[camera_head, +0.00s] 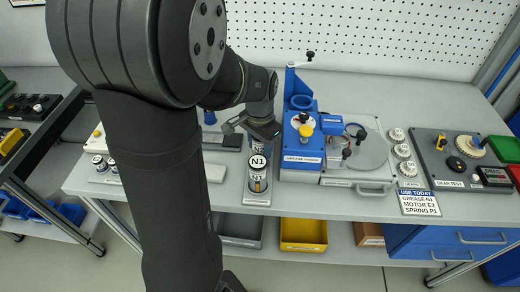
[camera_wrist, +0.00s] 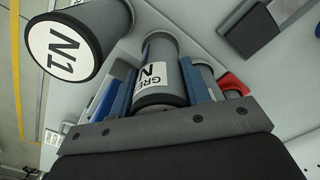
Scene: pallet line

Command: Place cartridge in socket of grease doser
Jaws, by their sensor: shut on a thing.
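My gripper (camera_head: 262,131) is low over the cartridge stand, left of the grease doser. In the wrist view its blue-padded fingers are shut on a grey cartridge (camera_wrist: 157,85), whose white label reads "GRE" and "N1". The held cartridge is mostly hidden in the head view. Another cartridge with a white N1 cap (camera_head: 258,162) stands just in front; its cap is large at the left of the wrist view (camera_wrist: 65,45). The blue grease doser (camera_head: 300,150) has a ring-shaped socket (camera_head: 301,102) below a raised lever; no cartridge shows in the ring.
The stand (camera_head: 257,199) holds the front cartridge. My arm hides much of the left bench.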

